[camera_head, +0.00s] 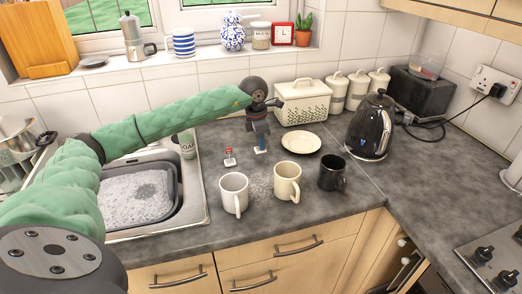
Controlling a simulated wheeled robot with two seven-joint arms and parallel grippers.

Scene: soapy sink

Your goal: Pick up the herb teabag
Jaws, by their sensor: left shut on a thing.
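My left gripper (261,146) reaches down over the counter behind the mugs. It is shut on a small white thing that looks like a teabag (261,151), low down by the worktop. Whether it touches the worktop I cannot tell, and its label is too small to read. A second small teabag-like thing with a red tag (230,156) lies on the counter just to the left, apart from the gripper. Which of the two is the herb one does not show clearly. My right gripper is not in view.
A white mug (233,194), a cream mug (286,184) and a black mug (331,174) stand in front. A cream plate (301,142) and black kettle (371,128) are to the right. The soapy basin (173,190) sits in the sink at left.

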